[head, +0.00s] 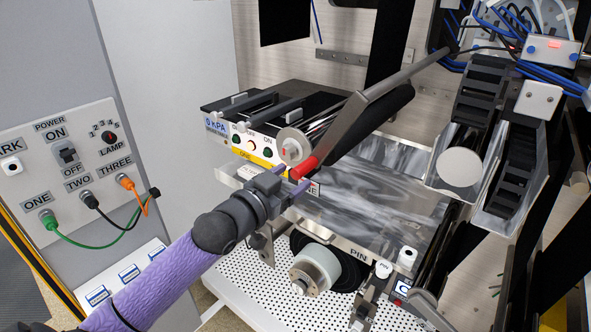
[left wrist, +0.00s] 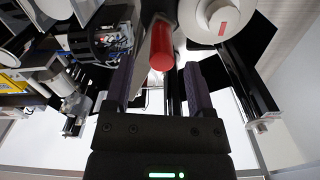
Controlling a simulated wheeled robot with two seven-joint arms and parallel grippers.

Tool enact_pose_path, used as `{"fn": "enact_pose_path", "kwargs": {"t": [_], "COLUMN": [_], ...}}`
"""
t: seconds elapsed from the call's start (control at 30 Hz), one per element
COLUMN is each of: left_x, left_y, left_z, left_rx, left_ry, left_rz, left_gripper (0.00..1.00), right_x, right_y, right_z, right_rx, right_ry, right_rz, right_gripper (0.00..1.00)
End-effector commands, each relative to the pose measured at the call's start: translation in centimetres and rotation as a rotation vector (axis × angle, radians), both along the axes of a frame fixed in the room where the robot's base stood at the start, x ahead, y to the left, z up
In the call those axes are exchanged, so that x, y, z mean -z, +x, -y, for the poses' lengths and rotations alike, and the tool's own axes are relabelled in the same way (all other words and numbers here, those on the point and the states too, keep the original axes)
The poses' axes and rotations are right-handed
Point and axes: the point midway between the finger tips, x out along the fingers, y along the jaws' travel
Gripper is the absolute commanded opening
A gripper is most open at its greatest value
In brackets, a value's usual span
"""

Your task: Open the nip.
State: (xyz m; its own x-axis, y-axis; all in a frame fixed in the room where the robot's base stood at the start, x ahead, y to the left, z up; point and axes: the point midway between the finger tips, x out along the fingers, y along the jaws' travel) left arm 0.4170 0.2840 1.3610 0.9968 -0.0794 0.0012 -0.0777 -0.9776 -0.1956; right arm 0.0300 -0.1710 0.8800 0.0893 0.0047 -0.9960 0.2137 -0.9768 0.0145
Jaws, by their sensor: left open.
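The nip's lever has a red handle (head: 303,168) at the near end of a grey arm (head: 345,128), which runs beside a roller (head: 377,112). My left gripper (head: 291,187) is open, with its two fingers just below and around the red handle in the head view. In the left wrist view the red handle (left wrist: 162,47) shows between and beyond the fingertips of the left gripper (left wrist: 158,72). I cannot tell whether a finger touches it. A round roller end (left wrist: 210,18) with a red mark sits right of the handle. My right gripper is not in view.
A panel (head: 70,160) with a power switch and coloured cables stands at the left. A control box (head: 258,146) with buttons is just behind the handle. Below my gripper are a white spool (head: 315,267) and a perforated white tray (head: 245,283). Cable chains (head: 487,88) hang at the right.

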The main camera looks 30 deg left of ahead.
Motion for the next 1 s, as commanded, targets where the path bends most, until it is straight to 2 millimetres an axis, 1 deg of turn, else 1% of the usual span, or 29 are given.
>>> {"fn": "enact_pose_path", "kwargs": {"t": [0.03, 0.1, 0.2, 0.47, 0.57, 0.6, 0.77, 0.8, 1.0], "left_x": [-0.1, -0.1, 0.0, 0.1, 0.1, 0.1, 0.1, 0.1, 0.1], "left_y": [0.8, 1.6, 2.3, 2.5, 2.5, 2.5, 2.4, 2.4, 2.4], "left_z": [0.0, 0.1, 0.2, 0.2, 0.2, 0.2, 0.2, 0.2, 0.2], "left_rx": [-0.002, -0.001, 0.0, 0.0, 0.0, 0.0, 0.0, 0.0, 0.0], "left_ry": [-0.001, -0.001, -0.001, 0.0, 0.0, 0.0, 0.001, 0.001, 0.001], "left_rz": [0.001, 0.001, 0.0, -0.002, -0.002, -0.002, -0.002, -0.001, -0.001], "left_gripper": [0.7, 0.7, 0.7, 0.7, 0.51, 0.42, 0.09, 0.0, 0.0], "right_x": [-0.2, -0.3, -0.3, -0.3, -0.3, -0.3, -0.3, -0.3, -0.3], "right_y": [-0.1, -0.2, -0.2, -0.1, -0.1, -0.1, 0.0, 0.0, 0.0], "right_z": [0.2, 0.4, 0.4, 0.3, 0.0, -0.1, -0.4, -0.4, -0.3], "right_rx": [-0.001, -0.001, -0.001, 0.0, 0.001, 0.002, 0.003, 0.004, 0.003], "right_ry": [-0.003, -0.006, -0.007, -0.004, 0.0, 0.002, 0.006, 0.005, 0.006], "right_rz": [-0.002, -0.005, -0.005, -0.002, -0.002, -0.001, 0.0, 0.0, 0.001], "right_gripper": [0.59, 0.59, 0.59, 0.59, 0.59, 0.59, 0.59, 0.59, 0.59]}}
